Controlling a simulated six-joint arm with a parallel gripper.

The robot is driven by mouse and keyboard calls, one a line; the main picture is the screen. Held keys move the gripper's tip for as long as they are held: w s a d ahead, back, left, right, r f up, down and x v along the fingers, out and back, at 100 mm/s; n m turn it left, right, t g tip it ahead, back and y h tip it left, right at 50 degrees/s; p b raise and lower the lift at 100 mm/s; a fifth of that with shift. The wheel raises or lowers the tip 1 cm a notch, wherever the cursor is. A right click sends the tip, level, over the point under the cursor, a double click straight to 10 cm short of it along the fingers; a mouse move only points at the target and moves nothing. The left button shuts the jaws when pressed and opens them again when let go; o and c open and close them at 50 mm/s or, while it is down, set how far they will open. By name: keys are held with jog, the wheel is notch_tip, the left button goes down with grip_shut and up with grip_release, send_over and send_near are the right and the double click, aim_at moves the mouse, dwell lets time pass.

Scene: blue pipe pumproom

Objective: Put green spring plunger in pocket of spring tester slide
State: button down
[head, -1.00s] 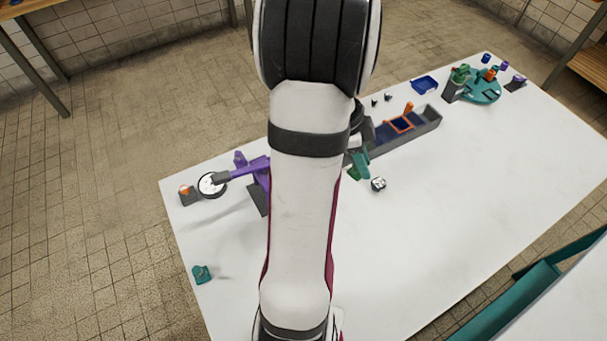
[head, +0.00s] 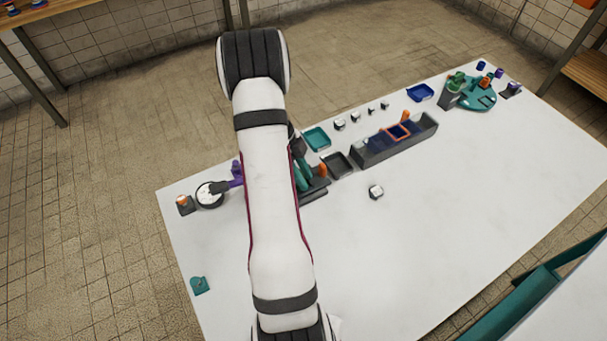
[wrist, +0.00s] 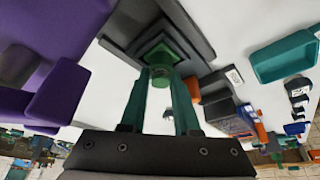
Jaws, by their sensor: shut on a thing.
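My gripper (wrist: 161,105) has two teal fingers, shut on the green spring plunger (wrist: 160,74). The plunger's round end shows between the fingertips, with a darker square part beyond it. Just beyond lies a dark grey part (wrist: 190,20), which looks like the spring tester's slide or base. I cannot tell whether the plunger is above the pocket or touching it. In the head view the teal fingers (head: 303,173) are over the dark tester (head: 316,192), partly hidden by my arm. The plunger cannot be made out there.
A large purple part (wrist: 60,95) stands close at the left of my gripper. An orange part (head: 322,169) is close on its right. A teal tray (head: 317,138), a dark tray (head: 338,165) and a long dark bin (head: 400,143) lie further right. The front table is mostly clear.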

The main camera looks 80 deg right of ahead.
jog(key=c, duration=0.6)
grip_release()
